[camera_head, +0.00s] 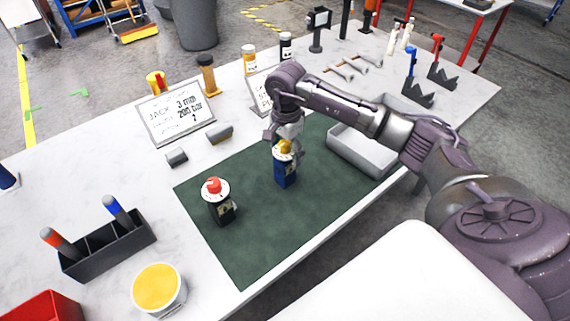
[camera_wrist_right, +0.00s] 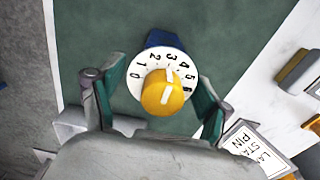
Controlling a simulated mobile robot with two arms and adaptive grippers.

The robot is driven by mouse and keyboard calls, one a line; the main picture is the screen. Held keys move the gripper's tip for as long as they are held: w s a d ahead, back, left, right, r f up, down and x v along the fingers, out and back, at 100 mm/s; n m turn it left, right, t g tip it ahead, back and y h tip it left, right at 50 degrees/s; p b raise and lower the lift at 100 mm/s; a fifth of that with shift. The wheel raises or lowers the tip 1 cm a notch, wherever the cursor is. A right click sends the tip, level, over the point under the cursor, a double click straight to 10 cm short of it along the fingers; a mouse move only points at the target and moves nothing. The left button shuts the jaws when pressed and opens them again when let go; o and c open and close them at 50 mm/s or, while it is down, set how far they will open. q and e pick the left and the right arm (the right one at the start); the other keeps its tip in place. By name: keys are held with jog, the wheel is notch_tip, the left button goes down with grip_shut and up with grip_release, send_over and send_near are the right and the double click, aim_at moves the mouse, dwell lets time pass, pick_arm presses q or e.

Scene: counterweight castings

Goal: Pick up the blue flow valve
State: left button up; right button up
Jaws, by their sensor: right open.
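The blue flow valve (camera_head: 286,178) stands upright on the dark green mat (camera_head: 250,240), with a white dial and a yellow knob on top. My right gripper (camera_head: 286,143) is directly above it, pointing down. In the right wrist view the valve's yellow knob (camera_wrist_right: 162,92) and numbered white dial lie between the two fingers of the open right gripper (camera_wrist_right: 153,90). Gaps show between the dial and both fingers. Most of the blue body is hidden under the dial there. My left gripper is not in view.
A black valve with a red knob (camera_head: 220,207) stands left of the blue one on the mat. A grey tray (camera_head: 367,153) lies to the right. A sign (camera_head: 176,113), a black holder (camera_head: 109,245) and a yellow-topped tub (camera_head: 158,288) are around the mat. The mat's front is clear.

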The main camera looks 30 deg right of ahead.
notch_tip(320, 180, down, 2)
jog(key=shift+a+f+p, duration=0.15)
jog(key=shift+f+p, duration=0.05)
jog(key=shift+p, duration=0.15)
jog(key=shift+f, duration=0.5)
jog(key=shift+c, duration=1.4)
jog(key=c, duration=1.1)
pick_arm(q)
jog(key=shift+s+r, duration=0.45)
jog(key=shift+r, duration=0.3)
pick_arm(e)
grip_shut()
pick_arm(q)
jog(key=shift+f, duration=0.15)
pick_arm(e)
jog(key=shift+w+r, duration=0.1)
jog(key=shift+r, duration=0.15)
